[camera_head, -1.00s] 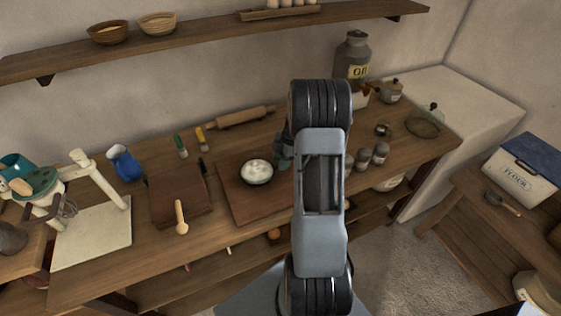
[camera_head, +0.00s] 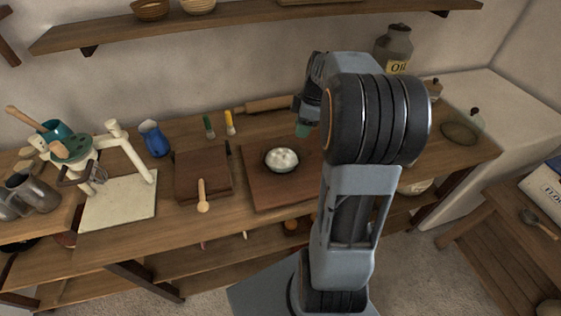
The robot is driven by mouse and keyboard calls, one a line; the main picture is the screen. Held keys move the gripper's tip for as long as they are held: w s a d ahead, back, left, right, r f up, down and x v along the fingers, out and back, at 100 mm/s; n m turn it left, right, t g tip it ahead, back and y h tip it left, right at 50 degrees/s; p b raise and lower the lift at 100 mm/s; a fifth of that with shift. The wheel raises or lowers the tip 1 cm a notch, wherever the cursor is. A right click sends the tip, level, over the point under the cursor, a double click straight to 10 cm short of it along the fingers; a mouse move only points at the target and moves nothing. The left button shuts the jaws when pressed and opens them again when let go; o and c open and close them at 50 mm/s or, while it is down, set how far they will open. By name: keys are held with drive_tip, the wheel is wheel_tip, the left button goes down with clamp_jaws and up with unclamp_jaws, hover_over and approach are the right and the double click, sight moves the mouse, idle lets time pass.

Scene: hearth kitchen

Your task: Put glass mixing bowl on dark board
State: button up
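A small round bowl (camera_head: 282,168) with a pale rim and white contents sits upright on a reddish-brown board (camera_head: 265,198); I take it for the glass mixing bowl, though its material is hard to tell. A darker brown board (camera_head: 190,184) lies left of it on the counter, with a wooden spoon at its front edge. My gripper (camera_head: 304,128) is up and to the right of the bowl, apart from it in the picture. My arm hides much of the gripper, and its opening does not show. A small greenish part shows at its tip.
A white stand (camera_head: 125,200) and a blue jug (camera_head: 154,138) stand to the left. Green-handled (camera_head: 209,126) and yellow-handled (camera_head: 230,122) tools and a rolling pin (camera_head: 262,105) lie behind the boards. A glass-lidded pan (camera_head: 460,132) is at right. A shelf (camera_head: 250,22) runs above.

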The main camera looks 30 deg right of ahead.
drive_tip(key=s+a+r+m+t+h, duration=0.2)
drive_tip(key=s+a+m+t, duration=0.1)
drive_tip(key=s+a+m, duration=0.8)
drive_tip(key=shift+s+a+m, duration=0.4)
drive_tip(key=shift+s+a, duration=0.5)
drive_tip(key=shift+a, duration=1.7)
